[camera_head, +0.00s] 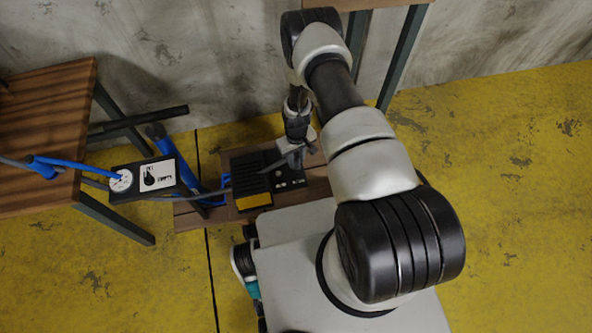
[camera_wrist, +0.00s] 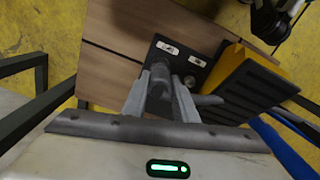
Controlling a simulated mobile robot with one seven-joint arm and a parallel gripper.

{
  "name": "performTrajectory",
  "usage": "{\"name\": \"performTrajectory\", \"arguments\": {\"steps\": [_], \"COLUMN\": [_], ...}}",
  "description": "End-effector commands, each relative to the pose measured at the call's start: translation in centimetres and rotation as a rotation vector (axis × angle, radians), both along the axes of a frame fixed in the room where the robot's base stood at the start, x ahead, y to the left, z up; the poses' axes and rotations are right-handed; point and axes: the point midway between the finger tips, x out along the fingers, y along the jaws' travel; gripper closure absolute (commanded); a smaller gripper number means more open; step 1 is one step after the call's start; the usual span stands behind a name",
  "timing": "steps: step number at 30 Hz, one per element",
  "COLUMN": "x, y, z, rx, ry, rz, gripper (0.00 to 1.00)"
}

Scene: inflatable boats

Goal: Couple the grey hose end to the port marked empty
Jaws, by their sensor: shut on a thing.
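My gripper (camera_wrist: 158,98) is shut on the grey hose end (camera_wrist: 159,78), a dark grey cylinder between its two fingers. A grey stub of hose (camera_wrist: 208,99) shows beside the right finger. The hose end points at the black port panel of the pump (camera_wrist: 240,85), over its left side. I cannot tell whether it touches the panel. Two white labels (camera_wrist: 167,47) are on the panel, too small to read. A round port (camera_wrist: 189,81) shows below the right label; the spot below the left one is hidden. In the head view my gripper (camera_head: 297,150) is above the panel (camera_head: 288,184).
The pump's black ribbed and yellow body (camera_head: 253,201) stands right beside the panel on a low wooden board (camera_head: 190,218). Blue hoses run there. Yellow floor is free at right.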

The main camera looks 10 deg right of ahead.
Motion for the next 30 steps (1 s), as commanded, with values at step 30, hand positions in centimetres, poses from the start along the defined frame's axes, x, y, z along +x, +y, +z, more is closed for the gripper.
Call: {"name": "performTrajectory", "arguments": {"steps": [30], "x": [0.0], "y": [0.0], "z": [-1.7], "rx": [0.000], "ry": [0.000], "rz": [0.000], "gripper": [0.99]}}
